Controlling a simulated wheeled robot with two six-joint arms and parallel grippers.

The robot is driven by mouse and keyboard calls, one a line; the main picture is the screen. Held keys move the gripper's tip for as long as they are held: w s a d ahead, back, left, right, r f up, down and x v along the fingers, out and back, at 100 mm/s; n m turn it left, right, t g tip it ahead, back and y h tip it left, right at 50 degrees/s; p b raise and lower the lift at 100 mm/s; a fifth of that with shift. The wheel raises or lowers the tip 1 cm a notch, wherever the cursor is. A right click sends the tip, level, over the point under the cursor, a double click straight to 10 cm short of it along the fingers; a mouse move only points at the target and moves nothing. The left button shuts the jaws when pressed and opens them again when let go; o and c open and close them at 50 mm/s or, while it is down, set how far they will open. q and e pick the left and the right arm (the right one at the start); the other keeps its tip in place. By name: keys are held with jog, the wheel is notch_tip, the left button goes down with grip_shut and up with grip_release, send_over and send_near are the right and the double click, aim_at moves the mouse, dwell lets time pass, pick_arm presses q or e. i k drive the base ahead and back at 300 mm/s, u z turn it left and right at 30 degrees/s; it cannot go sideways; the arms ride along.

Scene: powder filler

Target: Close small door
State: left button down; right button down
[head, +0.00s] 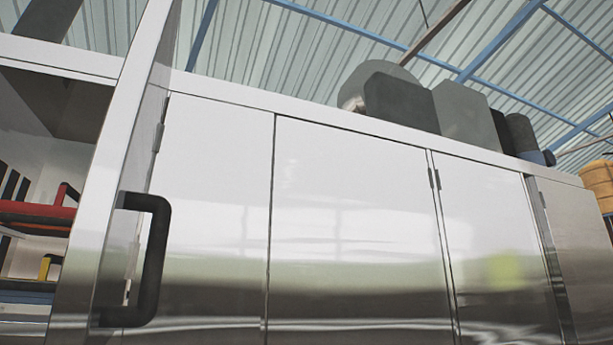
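A narrow shiny metal door (112,165) stands open at the left of the head view. It swings out toward me and is seen almost edge-on. Its black bar handle (156,258) is on the face turned to the right. Hinges show along the seam just right of the door. I cannot tell for sure that this is the small door of the task. The door's lower end is cut off by the bottom of the picture. Neither of my grippers is in view.
A metal cabinet front (355,215) with closed panels fills the middle and right. Grey and dark machine parts (410,105) sit on top. Left of the door are shelves with red and black items (38,215). An orange barrel-like object (597,180) is at far right.

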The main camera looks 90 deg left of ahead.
aim_at(100, 261)
jog(key=i, duration=0.95)
jog(key=u, duration=4.4)
jog(key=k, duration=0.3)
jog(key=z, duration=0.75)
